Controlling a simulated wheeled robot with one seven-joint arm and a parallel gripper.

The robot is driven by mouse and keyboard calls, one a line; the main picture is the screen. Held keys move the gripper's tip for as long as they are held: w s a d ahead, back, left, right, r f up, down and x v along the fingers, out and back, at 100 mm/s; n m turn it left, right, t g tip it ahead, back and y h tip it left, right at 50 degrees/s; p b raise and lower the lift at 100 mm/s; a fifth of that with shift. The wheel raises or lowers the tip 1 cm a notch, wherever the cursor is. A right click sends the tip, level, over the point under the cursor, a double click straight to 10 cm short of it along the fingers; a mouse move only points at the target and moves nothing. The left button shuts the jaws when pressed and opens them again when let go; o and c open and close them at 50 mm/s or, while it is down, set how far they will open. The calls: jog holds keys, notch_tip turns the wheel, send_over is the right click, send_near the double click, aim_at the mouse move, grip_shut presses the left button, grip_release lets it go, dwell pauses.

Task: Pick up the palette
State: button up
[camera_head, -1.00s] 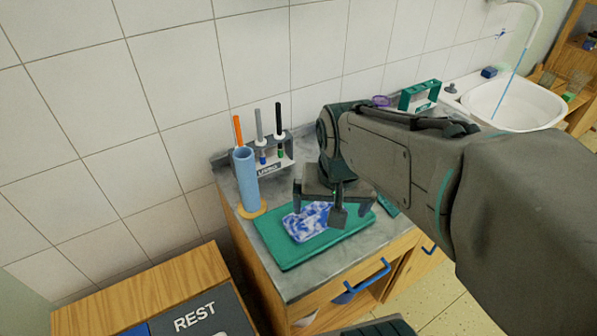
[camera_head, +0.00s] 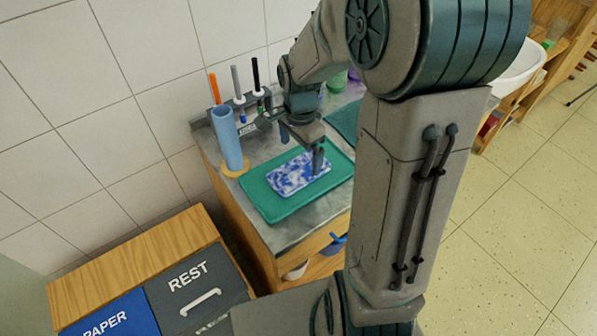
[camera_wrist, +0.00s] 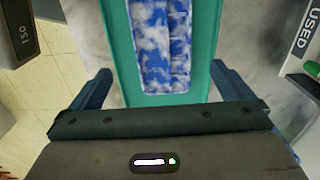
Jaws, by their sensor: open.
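A blue-and-white mottled slab, which I take to be the palette (camera_head: 292,177), lies flat on a green tray (camera_head: 262,202) on the grey counter (camera_head: 300,222). In the wrist view the slab (camera_wrist: 165,45) runs lengthwise at the top centre, over the green tray (camera_wrist: 125,60); its far end is cut off. My gripper (camera_head: 302,153) is just above the slab's back right part in the head view. In the wrist view my gripper (camera_wrist: 160,70) is open, its fingers wide on either side of slab and tray. Nothing is between the fingers. I cannot tell the exact height gap.
A blue cylinder (camera_head: 228,140) on a yellow disc (camera_head: 236,170) stands left of the tray. A marker rack marked "USED" (camera_wrist: 300,45) is behind it, against the tiled wall. Bins (camera_head: 185,280) stand front left. A white sink (camera_head: 520,68) is at the far right.

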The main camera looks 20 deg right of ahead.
aim_at(299, 173)
jog(key=shift+w+a+f, duration=0.1)
jog(key=shift+f, duration=1.65)
jog(key=shift+w+f, duration=0.1)
jog(key=shift+f, duration=1.65)
jog(key=c, duration=1.1)
